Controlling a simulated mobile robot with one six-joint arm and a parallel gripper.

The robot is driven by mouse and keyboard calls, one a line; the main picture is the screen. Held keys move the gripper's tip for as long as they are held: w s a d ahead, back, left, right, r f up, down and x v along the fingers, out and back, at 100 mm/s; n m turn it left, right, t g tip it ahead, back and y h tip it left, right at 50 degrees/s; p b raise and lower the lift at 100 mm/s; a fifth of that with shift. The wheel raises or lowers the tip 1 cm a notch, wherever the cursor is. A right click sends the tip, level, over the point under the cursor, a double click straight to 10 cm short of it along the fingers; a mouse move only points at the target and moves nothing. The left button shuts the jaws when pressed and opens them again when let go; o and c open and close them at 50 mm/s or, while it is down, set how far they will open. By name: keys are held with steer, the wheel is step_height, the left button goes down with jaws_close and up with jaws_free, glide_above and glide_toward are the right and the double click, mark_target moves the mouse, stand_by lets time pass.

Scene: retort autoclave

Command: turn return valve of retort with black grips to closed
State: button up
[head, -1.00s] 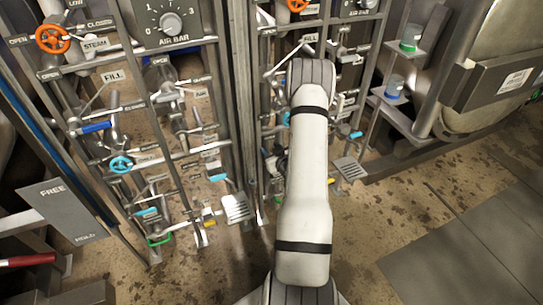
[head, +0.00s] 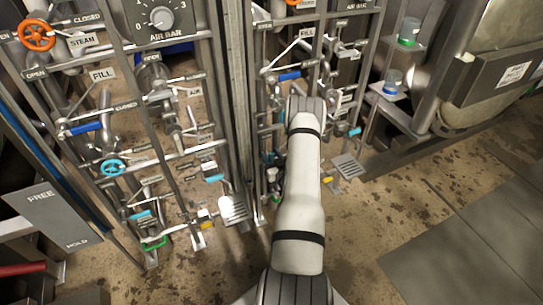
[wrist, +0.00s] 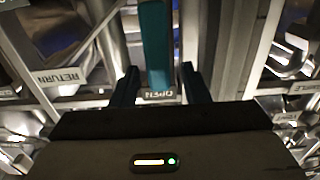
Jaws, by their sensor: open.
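In the wrist view a teal lever grip (wrist: 156,45) stands upright, in line between the fingers of my gripper (wrist: 159,80). The gripper is open, with one finger on each side of the grip; I cannot tell whether either finger touches it. A RETURN plate (wrist: 60,78) is at left, and an OPEN plate (wrist: 160,95), upside down in the picture, sits just below the grip. In the head view my arm reaches over the right valve panel (head: 320,60) and hides the gripper and this lever. No black grips can be made out clearly.
A left valve panel (head: 130,125) has orange and teal handwheels and blue and teal levers. A post (head: 238,100) stands between the panels. A shelf with cups (head: 392,85) and a large metal vessel (head: 500,85) are at right. The floor at lower right is clear.

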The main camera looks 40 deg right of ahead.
steer(key=shift+w, duration=0.25)
jaws_close()
stand_by(0.3)
